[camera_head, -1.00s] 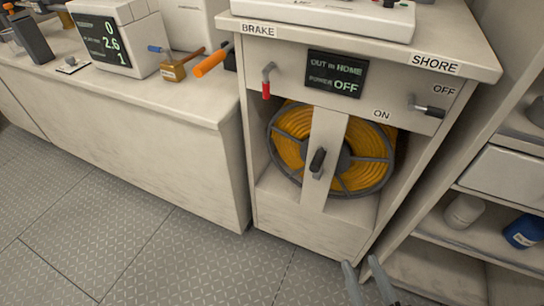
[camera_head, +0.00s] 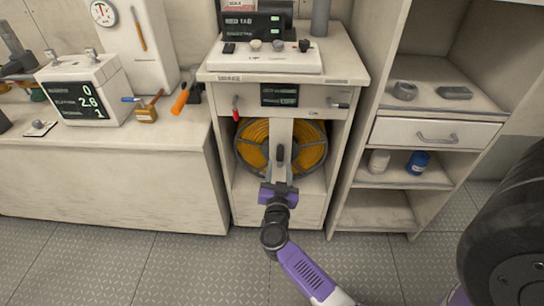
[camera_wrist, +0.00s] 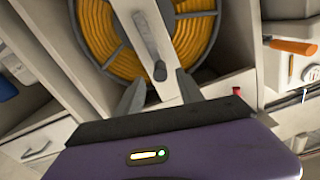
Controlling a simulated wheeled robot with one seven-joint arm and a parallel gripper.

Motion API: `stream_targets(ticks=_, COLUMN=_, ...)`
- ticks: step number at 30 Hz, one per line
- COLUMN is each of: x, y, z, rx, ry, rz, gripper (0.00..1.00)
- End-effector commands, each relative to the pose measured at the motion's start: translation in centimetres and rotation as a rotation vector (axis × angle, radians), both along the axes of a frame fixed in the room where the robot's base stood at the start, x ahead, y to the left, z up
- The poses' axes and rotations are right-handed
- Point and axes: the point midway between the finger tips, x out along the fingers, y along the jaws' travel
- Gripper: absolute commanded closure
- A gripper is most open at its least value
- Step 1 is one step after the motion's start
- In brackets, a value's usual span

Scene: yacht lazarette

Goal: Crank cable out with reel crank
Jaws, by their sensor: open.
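The cable reel (camera_head: 252,150), wound with orange cable, sits inside the white cabinet behind an upright light bar. Its crank (camera_head: 280,153), a dark grip on a short arm, is on the front of the bar. The crank also shows in the wrist view (camera_wrist: 147,38). My gripper (camera_head: 280,174) is open in front of the bar, just below the crank. In the wrist view my fingers (camera_wrist: 160,83) are spread on either side of the crank's near end, with no clear contact; the depth gap cannot be told. The red brake lever (camera_head: 235,114) is at the cabinet's upper left.
A small display (camera_head: 280,95) and the shore switch lever (camera_head: 340,105) are on the cabinet front. A shelf unit with a drawer (camera_head: 436,134) stands close on the right. A bench (camera_head: 110,165) with tools adjoins on the left. The floor in front is clear.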

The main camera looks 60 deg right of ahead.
Motion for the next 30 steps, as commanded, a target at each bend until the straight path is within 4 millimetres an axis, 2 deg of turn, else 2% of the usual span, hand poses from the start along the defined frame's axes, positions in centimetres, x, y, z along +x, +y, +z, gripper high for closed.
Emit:
stream_targets(ticks=6, x=1.3, y=-3.2, z=-0.1, rx=-0.002, ry=-0.004, rz=-0.001, gripper=0.56)
stream_targets(ticks=12, x=2.2, y=-5.4, z=-0.1, rx=-0.001, ry=-0.003, rz=0.001, gripper=0.56)
stream_targets(ticks=24, x=2.6, y=-6.1, z=0.0, rx=-0.001, ry=-0.002, rz=0.003, gripper=0.56)
stream_targets(ticks=30, x=2.5, y=-6.0, z=0.0, rx=-0.001, ry=-0.002, rz=0.003, gripper=0.95)
